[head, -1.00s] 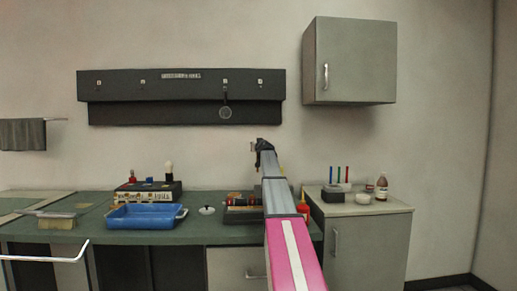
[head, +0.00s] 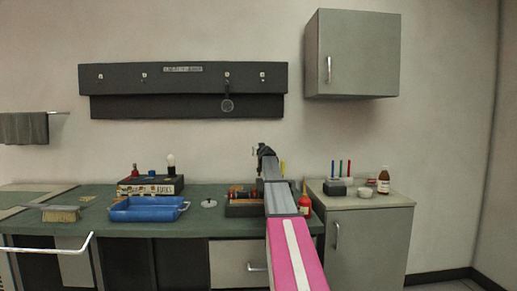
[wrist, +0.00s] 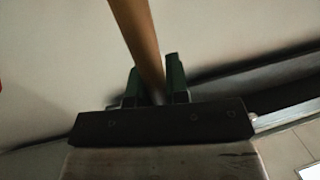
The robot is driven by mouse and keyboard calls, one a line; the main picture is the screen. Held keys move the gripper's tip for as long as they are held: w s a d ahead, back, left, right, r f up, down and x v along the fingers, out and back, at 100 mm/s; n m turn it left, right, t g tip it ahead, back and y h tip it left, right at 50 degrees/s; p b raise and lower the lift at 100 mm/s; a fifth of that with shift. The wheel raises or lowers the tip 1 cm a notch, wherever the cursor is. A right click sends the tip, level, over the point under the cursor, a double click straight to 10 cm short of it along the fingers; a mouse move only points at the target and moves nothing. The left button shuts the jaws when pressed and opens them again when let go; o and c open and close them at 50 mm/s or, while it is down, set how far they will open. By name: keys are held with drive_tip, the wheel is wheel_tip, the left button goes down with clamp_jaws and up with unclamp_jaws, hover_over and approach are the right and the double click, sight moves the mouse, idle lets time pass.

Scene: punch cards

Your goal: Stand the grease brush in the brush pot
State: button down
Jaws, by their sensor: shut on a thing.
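My gripper (head: 266,152) is at the end of my raised arm, above the back of the green bench and in front of the wall. In the wrist view my gripper (wrist: 157,88) has its two green fingers shut on a tan wooden handle, which I take for the grease brush (wrist: 138,35). The handle runs up out of the picture at a slant; its bristle end is not visible. In the head view the brush is too small and dark to make out. I cannot identify the brush pot for certain; my arm hides part of the bench.
A red bottle (head: 304,206) is right of my arm. The side cabinet holds a pen block (head: 338,188), a white dish (head: 365,192) and a brown bottle (head: 383,182).

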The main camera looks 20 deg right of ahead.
drive_tip(key=shift+f, duration=2.7)
drive_tip(key=c, duration=1)
unclamp_jaws()
drive_tip(key=shift+c, duration=0.2)
approach(259, 159)
drive_tip(key=shift+w+d+f, duration=0.2)
drive_tip(key=shift+w+d, duration=0.1)
drive_tip(key=shift+w, duration=0.45)
drive_tip(key=shift+a, duration=0.1)
